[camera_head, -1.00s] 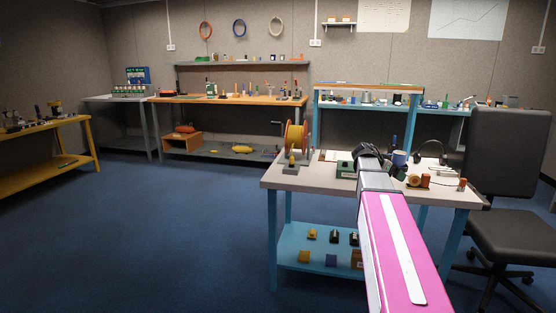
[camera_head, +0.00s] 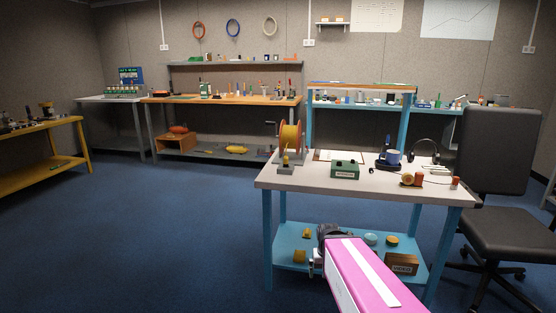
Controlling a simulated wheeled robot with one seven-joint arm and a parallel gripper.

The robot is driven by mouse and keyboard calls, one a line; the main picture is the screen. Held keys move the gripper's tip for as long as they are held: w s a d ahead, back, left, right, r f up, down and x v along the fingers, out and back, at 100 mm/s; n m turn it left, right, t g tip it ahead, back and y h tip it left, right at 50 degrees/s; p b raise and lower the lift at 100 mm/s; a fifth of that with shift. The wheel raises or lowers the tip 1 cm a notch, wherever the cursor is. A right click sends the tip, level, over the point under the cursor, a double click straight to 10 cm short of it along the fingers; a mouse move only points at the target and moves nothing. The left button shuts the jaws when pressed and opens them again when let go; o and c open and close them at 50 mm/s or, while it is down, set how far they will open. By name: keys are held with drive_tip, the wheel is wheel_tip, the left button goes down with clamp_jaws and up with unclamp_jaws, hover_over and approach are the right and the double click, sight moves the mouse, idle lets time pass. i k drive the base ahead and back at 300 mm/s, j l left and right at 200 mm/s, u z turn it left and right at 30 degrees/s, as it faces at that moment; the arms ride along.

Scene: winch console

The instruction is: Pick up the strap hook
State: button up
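I cannot pick out the strap hook with certainty at this size. An orange and yellow reel (camera_head: 291,140) with a crank stands at the left of the white-topped table (camera_head: 330,182). A small yellow piece (camera_head: 286,159) on a grey block sits in front of the reel; whether it is the hook I cannot tell. My pink arm reaches in from the bottom, and my gripper (camera_head: 318,258) is low, in front of the table's blue lower shelf. Its fingers are small and mostly hidden by the arm, apart from the tabletop things.
The lower shelf (camera_head: 290,243) holds yellow pieces and a brown box (camera_head: 401,264). An office chair (camera_head: 497,170) stands at right. Floor at left is clear.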

sight(455, 180)
drive_tip(key=l+z, duration=0.25)
drive_tip(key=i+l+z, duration=0.25)
drive_tip(key=l, duration=0.15)
drive_tip(key=l+z, duration=0.2)
drive_tip(key=l, duration=0.15)
drive_tip(key=i+l+z, duration=0.25)
drive_tip(key=j+z, duration=0.3)
drive_tip(key=k+j+z, duration=0.1)
drive_tip(key=j+z, duration=0.2)
drive_tip(key=j, duration=0.2)
drive_tip(key=k+j+z, duration=0.1)
drive_tip(key=j+z, duration=0.2)
drive_tip(key=k+j+z, duration=0.15)
drive_tip(key=j+z, duration=0.15)
drive_tip(key=j, duration=0.15)
